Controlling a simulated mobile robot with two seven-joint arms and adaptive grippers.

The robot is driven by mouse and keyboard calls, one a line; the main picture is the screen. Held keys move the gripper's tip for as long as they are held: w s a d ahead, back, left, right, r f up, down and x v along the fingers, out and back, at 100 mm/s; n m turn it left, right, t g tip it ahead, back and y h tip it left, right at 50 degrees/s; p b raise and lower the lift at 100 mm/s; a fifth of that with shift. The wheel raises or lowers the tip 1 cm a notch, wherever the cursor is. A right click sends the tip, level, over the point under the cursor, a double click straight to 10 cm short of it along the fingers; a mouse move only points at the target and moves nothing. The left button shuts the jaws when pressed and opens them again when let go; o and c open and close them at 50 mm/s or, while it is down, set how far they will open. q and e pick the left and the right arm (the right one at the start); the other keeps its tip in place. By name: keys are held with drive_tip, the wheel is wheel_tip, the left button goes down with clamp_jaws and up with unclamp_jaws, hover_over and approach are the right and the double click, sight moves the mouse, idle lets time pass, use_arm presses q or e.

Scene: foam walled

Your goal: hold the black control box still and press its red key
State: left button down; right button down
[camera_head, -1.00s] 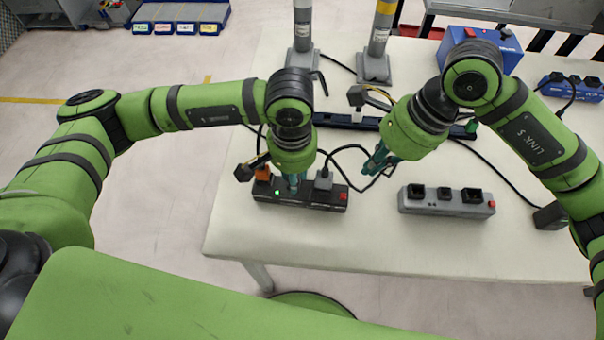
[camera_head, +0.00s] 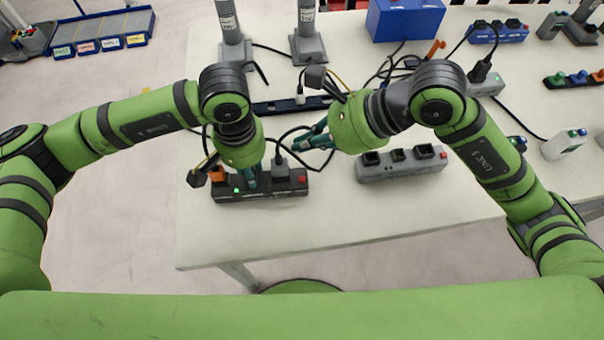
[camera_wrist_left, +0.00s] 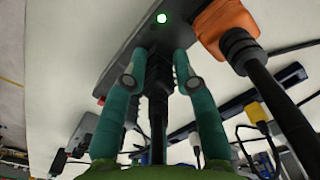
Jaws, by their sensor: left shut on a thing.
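The black control box (camera_head: 260,188) lies near the table's front edge, with a lit green lamp at its left end and its red key (camera_head: 302,179) at its right end. An orange plug (camera_head: 217,174) and a grey plug (camera_head: 280,168) stand in it. My left gripper (camera_head: 252,182) is down on the box between these plugs. In the left wrist view its teal fingers (camera_wrist_left: 160,55) are shut on a black plug (camera_wrist_left: 158,92) at the box. My right gripper (camera_head: 303,143) is behind and above the red key, apart from it, pointing left; its finger gap is unclear.
A grey socket box (camera_head: 400,163) lies to the right on the white table (camera_head: 330,222). Cables and a dark strip (camera_head: 290,104) lie behind the grippers. Grey posts (camera_head: 308,45) and a blue box (camera_head: 405,18) stand farther back. The table front is clear.

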hover_over(306, 180)
drive_tip(key=shift+s+f, duration=0.1)
drive_tip(key=shift+f, duration=4.35)
drive_tip(key=shift+f, duration=0.1)
drive_tip(key=shift+f, duration=0.3)
drive_tip(key=shift+f, duration=0.5)
drive_tip(key=shift+r, duration=0.9)
drive_tip(key=shift+r, duration=2.55)
